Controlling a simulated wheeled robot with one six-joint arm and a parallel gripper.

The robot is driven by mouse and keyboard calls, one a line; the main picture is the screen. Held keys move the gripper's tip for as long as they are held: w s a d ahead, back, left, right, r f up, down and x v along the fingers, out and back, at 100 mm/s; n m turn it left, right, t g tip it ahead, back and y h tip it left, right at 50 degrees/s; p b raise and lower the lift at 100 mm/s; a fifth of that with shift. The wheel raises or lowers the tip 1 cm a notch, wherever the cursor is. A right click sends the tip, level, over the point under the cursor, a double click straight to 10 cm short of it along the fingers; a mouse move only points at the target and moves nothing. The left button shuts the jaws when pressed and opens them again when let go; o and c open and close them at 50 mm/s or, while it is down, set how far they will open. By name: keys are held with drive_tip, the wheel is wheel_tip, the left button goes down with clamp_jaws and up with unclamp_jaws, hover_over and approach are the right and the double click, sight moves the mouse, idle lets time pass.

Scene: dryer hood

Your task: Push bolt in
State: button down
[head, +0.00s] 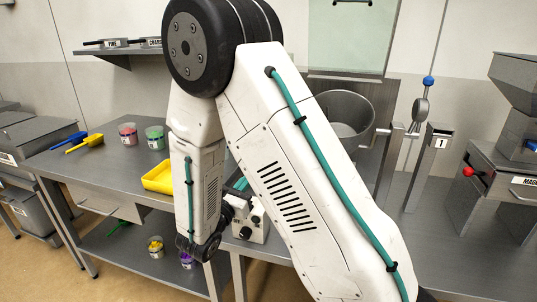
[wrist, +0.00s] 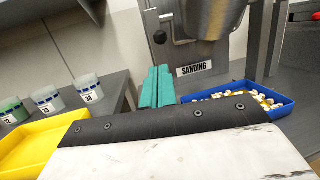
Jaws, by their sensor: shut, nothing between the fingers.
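A black ball knob (wrist: 160,36) shows in the wrist view on the grey metal front of a machine labelled SANDING (wrist: 194,69). It looks like the bolt's handle, but how far the bolt is in cannot be told. My gripper (wrist: 158,70) shows as two teal fingers, shut together and empty. The fingertips are below the knob in the picture, left of the label; whether they touch the machine is unclear. In the head view my own arm hides the knob and most of the gripper.
A blue tray (wrist: 284,114) of white and yellow pieces stands right of the gripper. A yellow tray (wrist: 22,160) and several labelled cups (wrist: 88,88) are at left. In the head view, a steel drum (head: 347,105) and a blue-knobbed lever (head: 428,82) stand at right.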

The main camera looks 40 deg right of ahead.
drive_tip(key=x, duration=1.4)
drive_tip(key=shift+s+d, duration=0.1)
drive_tip(key=w+d, duration=0.2)
drive_tip(key=shift+w+d+r, duration=0.1)
drive_tip(key=shift+d, duration=0.25)
